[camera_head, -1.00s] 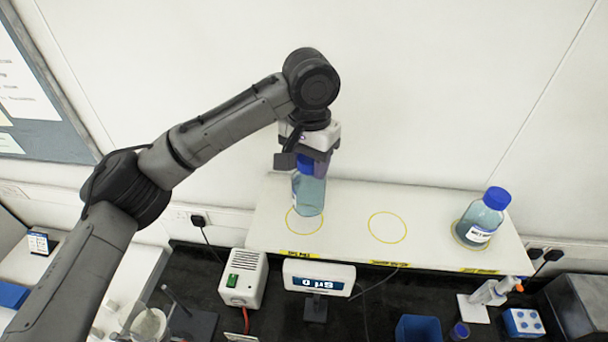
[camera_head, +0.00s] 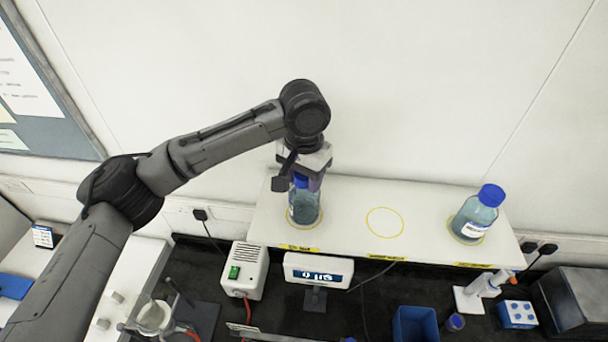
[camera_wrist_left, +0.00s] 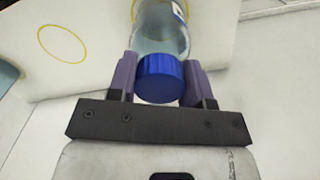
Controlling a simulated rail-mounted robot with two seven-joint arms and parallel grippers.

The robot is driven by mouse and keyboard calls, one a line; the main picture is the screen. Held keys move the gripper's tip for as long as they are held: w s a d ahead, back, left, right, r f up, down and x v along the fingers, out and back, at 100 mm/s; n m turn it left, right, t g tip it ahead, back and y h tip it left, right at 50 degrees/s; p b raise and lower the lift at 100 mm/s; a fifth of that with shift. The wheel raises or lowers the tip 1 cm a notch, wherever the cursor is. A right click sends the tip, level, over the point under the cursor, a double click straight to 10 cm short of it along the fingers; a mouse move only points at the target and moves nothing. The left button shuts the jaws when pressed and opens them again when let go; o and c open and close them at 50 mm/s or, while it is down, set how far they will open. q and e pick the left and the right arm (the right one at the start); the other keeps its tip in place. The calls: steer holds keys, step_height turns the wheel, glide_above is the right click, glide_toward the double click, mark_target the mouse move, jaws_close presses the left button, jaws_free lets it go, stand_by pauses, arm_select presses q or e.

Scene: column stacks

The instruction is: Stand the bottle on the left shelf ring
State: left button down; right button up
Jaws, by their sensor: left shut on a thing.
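The bottle (camera_head: 304,208) is clear with bluish contents and a blue cap. It is upright at the left end of the white shelf (camera_head: 345,199), over the left ring, which it mostly hides. I cannot tell whether its base touches the shelf. My left gripper (camera_head: 309,182) is above the bottle, shut on its blue cap. In the left wrist view, the gripper's purple fingers (camera_wrist_left: 160,82) lie on both sides of the cap (camera_wrist_left: 159,79), with the bottle body (camera_wrist_left: 160,28) beyond. My right gripper is not in view.
An empty middle ring (camera_head: 384,223) is marked on the shelf. A second blue-capped bottle (camera_head: 477,214) stands on the right ring. Below the shelf edge are a white box (camera_head: 243,269), a display (camera_head: 318,270) and a blue bin (camera_head: 415,324).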

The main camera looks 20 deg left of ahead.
arm_select(q)
steer(key=c, duration=0.6)
jaws_free()
steer(key=shift+o, duration=0.3)
steer(key=shift+r, duration=0.25)
step_height(320, 180, up, 10)
steer(key=b, duration=0.2)
steer(key=shift+f+b, duration=0.1)
steer(key=shift+b, duration=0.25)
steer(key=shift+r, duration=0.95)
